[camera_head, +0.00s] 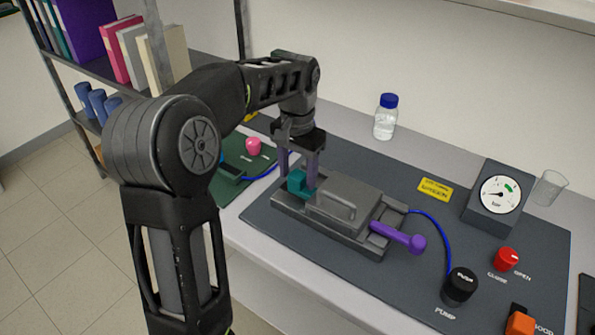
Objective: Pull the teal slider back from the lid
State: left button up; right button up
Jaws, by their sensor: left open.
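The teal slider (297,183) sits at the left end of the grey membrane rig, close against the lid (338,200), which has a raised handle loop on top. My left gripper (298,178) points down over the slider with its two fingers apart. One finger is behind and left of the slider, and the other is in front of its right part, near the lid. I cannot tell whether the fingers touch it. The gripper partly hides the slider. My right gripper does not show.
A purple lever (402,237) sticks out at the rig's right. A blue tube runs to the black pump knob (460,285). A pressure gauge (499,194), red knob (506,259), beaker (548,188) and blue-capped bottle (386,117) stand around. The dark mat before the gauge is mostly clear.

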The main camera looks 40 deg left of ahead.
pick_arm(q)
grip_shut()
dwell(0.4)
dwell(0.9)
